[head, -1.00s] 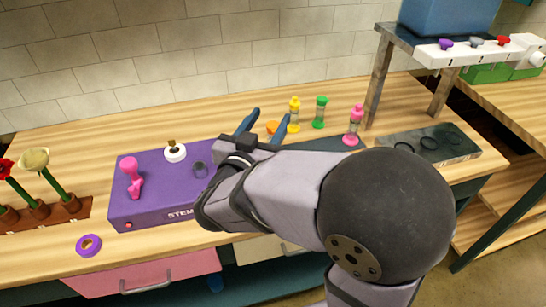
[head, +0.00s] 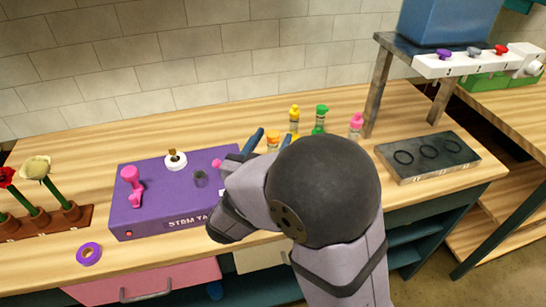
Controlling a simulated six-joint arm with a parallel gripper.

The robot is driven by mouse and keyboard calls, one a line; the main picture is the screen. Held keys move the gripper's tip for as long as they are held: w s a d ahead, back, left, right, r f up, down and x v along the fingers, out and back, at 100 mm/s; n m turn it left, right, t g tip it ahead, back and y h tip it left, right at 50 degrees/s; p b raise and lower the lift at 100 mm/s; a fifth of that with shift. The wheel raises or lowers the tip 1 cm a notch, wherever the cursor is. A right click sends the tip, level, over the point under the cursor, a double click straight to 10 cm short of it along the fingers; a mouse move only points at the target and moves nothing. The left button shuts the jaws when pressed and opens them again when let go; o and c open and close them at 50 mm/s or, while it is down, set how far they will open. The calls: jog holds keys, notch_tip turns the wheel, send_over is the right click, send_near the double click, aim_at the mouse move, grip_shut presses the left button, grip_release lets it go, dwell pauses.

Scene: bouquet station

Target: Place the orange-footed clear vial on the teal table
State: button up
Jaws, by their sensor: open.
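The orange-capped clear vial (head: 273,136) stands on the wooden bench top in the head view, with its lower part and foot hidden behind my arm. My gripper (head: 272,139) is open, with its blue fingers appearing on either side of this vial. I cannot tell whether they touch it. Similar yellow (head: 294,114), green (head: 320,113) and pink (head: 355,121) vials stand behind and to the right. Teal shows on the bench frame (head: 405,240) below the wooden top; I see no separate teal table clearly.
A purple box (head: 150,212) with pink and white fittings stands left of my gripper. A flower rack (head: 60,221) and purple ring (head: 88,254) lie farther left. A dark slab with rings (head: 428,168) and a metal dispenser stand (head: 376,90) are at right.

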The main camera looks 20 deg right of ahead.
jog(key=shift+p+x, duration=0.75)
jog(key=shift+x, duration=1.8)
grip_shut()
